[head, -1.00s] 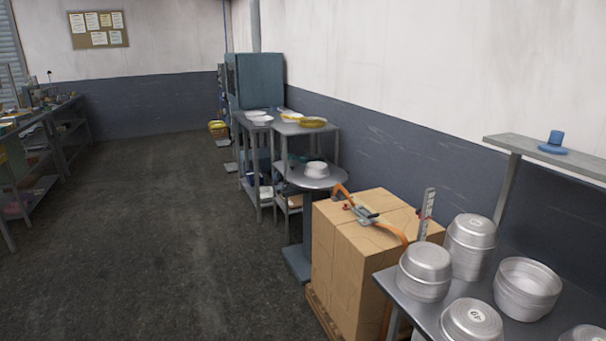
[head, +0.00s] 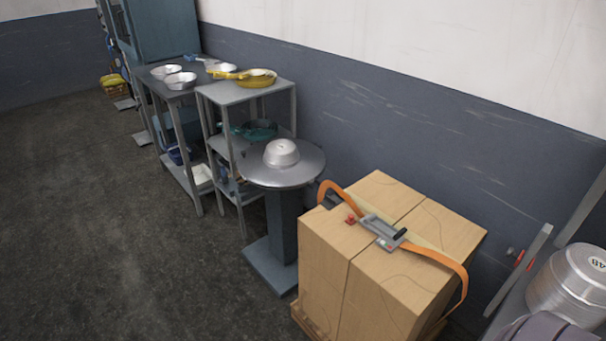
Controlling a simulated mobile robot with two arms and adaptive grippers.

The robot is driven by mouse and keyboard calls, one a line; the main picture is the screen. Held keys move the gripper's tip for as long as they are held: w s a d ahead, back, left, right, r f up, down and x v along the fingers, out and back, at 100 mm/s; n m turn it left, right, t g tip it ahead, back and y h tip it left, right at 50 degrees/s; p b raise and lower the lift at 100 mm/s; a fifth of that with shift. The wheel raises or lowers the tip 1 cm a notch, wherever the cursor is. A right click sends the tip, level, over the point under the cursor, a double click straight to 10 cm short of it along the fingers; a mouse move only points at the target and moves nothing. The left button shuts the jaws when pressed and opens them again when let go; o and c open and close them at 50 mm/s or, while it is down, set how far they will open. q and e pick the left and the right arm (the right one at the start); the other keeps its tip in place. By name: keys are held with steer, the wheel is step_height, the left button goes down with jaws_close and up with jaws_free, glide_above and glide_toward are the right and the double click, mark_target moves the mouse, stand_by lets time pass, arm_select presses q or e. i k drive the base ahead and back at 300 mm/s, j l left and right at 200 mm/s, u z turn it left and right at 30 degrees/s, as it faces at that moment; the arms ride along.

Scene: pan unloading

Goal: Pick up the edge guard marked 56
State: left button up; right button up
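No edge guard with a readable 56 shows in the head view. Strapped cartons (head: 330,262) stand on a low wooden pallet. A loose-looking orange strap (head: 452,268) arches over their top, with a grey buckle tool (head: 383,232) on it. A small dark piece (head: 330,199) sits under the strap at the cartons' far left edge; I cannot tell what it is or read any mark. A pale strip lies beside the strap. Neither of my grippers is in view.
A round pedestal table (head: 258,174) holds an upturned metal pan (head: 281,153). Behind it, a shelf cart (head: 225,92) carries a yellow pan (head: 257,78). Metal pans marked 48 (head: 570,285) stand at the lower right. Floor (head: 120,240) on the left is clear.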

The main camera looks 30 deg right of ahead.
mark_target(331, 202)
steer(key=i+j+z, duration=0.15)
steer(key=i+z, duration=0.3)
steer(key=i, duration=0.15)
steer(key=i+j+z, duration=0.4)
steer(key=i, duration=0.2)
steer(key=i+j+z, duration=0.45)
steer(key=i, duration=0.1)
